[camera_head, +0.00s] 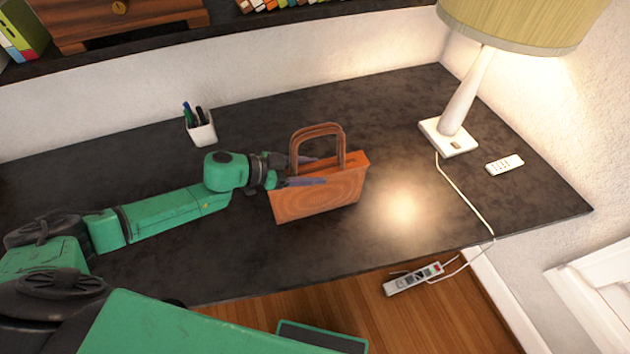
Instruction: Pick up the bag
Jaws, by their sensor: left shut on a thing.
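The bag (318,193) is a small orange-brown handbag with arched handles. It is upright at the middle of the dark desk (245,252). I cannot tell whether its base touches the desk. My left gripper (322,171) reaches in from the left at the bag's upper left part, below the handle arch. Its fingers are shut on the bag, one finger in front of the bag's near face and the other partly hidden behind the handle. My right gripper is not in view.
A white pen cup (201,131) stands behind the left arm. A lamp (456,130) with a cord and a white remote (505,165) are at the right. A power strip (413,279) lies below the desk's front edge. The desk around the bag is clear.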

